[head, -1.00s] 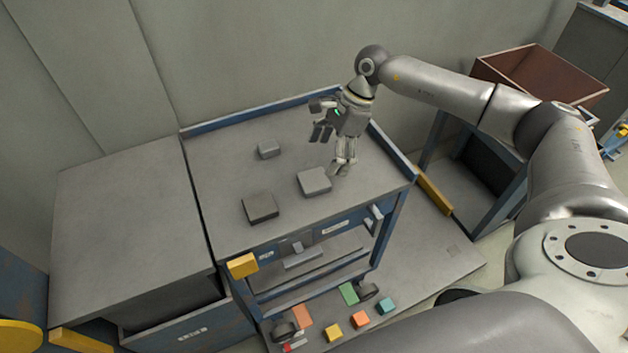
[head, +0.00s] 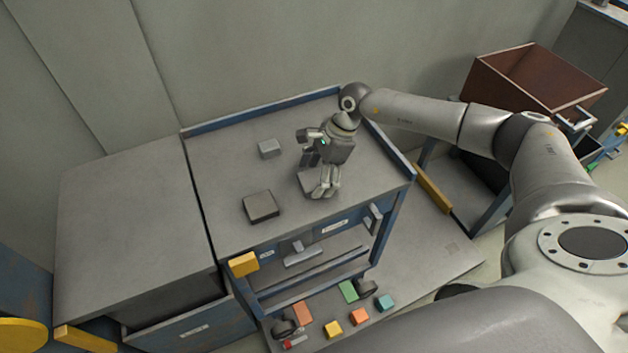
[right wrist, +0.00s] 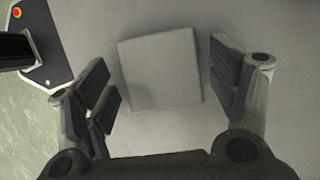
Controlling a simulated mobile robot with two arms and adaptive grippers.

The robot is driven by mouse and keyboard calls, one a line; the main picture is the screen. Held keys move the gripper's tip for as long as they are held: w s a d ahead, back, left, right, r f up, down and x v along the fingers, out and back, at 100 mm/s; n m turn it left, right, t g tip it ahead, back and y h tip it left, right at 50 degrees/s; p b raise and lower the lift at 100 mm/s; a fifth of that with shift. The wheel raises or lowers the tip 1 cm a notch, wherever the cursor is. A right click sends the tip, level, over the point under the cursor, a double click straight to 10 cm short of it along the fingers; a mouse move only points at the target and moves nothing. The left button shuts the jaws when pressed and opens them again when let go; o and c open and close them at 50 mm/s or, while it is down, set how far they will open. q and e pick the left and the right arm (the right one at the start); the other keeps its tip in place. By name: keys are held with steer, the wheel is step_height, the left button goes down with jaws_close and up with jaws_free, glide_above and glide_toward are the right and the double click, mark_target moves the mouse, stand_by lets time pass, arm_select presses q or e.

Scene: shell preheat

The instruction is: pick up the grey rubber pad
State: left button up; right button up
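A light grey, square pad (right wrist: 160,65) lies flat on the cart top, between the fingers of my right gripper in the right wrist view. In the head view the gripper hides most of this pad (head: 303,181). My right gripper (head: 323,192) points down over it and is open, with one finger on either side and gaps between fingers and pad. I cannot tell how high the fingertips are above the cart top. My left gripper is not in view.
Several coloured blocks lie below. A brown bin (head: 520,85) stands at right.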

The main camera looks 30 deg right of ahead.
steer(key=c, duration=0.7)
steer(key=shift+c, duration=0.6)
steer(key=shift+r, duration=0.15)
